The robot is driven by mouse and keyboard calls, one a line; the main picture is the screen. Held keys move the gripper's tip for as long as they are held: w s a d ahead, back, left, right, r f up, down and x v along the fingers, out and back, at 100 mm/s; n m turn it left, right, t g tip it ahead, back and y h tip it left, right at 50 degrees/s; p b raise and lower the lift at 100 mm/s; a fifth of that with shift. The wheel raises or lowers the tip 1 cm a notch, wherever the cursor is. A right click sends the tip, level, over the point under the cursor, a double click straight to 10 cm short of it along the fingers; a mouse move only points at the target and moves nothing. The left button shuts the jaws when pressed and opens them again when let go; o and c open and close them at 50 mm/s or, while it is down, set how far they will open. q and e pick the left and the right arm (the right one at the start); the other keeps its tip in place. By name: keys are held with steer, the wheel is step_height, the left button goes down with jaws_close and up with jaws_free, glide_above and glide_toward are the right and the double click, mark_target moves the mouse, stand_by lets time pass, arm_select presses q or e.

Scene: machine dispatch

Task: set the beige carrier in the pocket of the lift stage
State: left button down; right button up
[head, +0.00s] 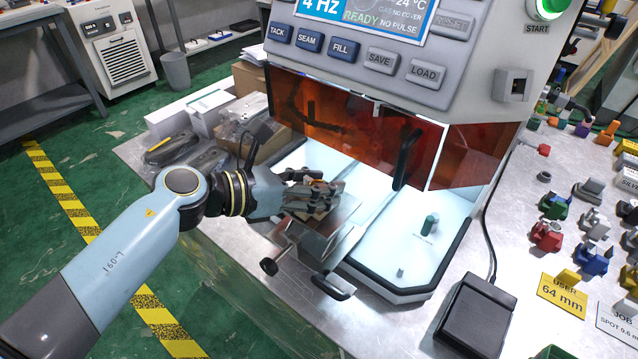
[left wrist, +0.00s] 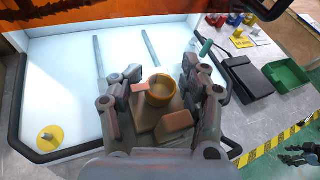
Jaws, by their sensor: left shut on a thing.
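My left gripper (head: 318,192) is over the front of the welding machine's lit bay. In the left wrist view, its fingers (left wrist: 165,95) are closed on both sides of the beige carrier (left wrist: 146,138). The carrier is a flat plate bearing a golden-brown ring (left wrist: 161,90) and reddish-brown blocks. In the head view the fingers mostly hide it. The metal lift stage (head: 318,246), with a dark knob and a front handle, is just below the gripper. Its pocket is hidden, and I cannot tell whether the carrier touches it. A dark gripper, apparently my right (left wrist: 300,156), shows at the wrist view's lower right.
An orange shield (head: 350,125) hangs over the bay. The bay floor (head: 400,250) has a green peg (head: 429,224). A black pedal (head: 476,318) with a cable and several coloured fixtures are to the right. Boxes (head: 190,110) stand behind my left arm.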

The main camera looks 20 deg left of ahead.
arm_select(q)
steer(key=shift+f, duration=0.1)
steer(key=c, duration=0.6)
jaws_free()
